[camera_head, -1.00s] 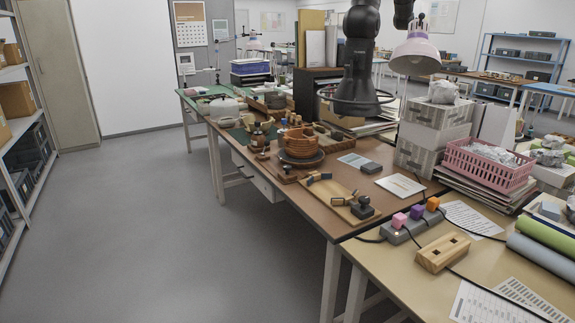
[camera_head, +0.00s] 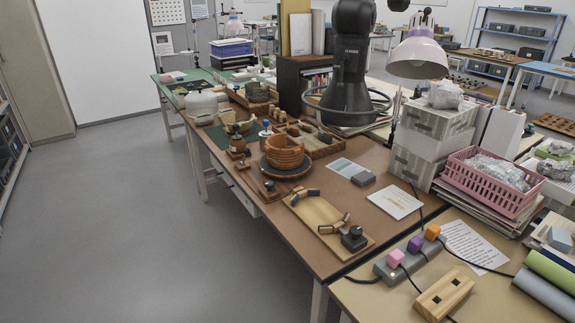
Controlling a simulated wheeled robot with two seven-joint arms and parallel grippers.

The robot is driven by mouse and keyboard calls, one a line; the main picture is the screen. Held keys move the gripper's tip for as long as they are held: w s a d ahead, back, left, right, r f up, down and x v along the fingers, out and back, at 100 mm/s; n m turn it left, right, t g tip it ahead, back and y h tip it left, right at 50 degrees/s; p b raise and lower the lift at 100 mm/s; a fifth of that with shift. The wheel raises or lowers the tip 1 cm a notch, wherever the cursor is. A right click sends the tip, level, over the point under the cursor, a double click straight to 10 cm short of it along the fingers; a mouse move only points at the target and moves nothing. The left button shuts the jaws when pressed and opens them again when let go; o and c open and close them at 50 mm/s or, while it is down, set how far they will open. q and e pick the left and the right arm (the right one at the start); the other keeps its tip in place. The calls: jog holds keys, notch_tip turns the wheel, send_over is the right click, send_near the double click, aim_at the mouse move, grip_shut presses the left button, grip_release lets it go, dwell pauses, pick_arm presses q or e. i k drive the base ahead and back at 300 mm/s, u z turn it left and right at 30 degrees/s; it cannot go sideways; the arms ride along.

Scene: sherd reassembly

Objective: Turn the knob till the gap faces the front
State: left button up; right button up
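A brown ringed bowl (camera_head: 285,148) sits on a dark round plate (camera_head: 284,170) near the table's left edge. Any gap in its wall is too small to tell at this distance. A small wooden board with a dark upright knob-like piece (camera_head: 268,186) lies in front of the bowl. A second dark round knob-like piece (camera_head: 355,232) is on a dark block at the near end of a light wooden tray (camera_head: 318,222). I cannot tell which is the task's knob. Neither of my grippers is in view.
The grey floor (camera_head: 140,220) at left is clear.

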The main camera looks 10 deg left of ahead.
aim_at(268, 184)
jog(key=u, duration=0.6)
jog(key=i, duration=1.2)
jog(key=u, duration=0.9)
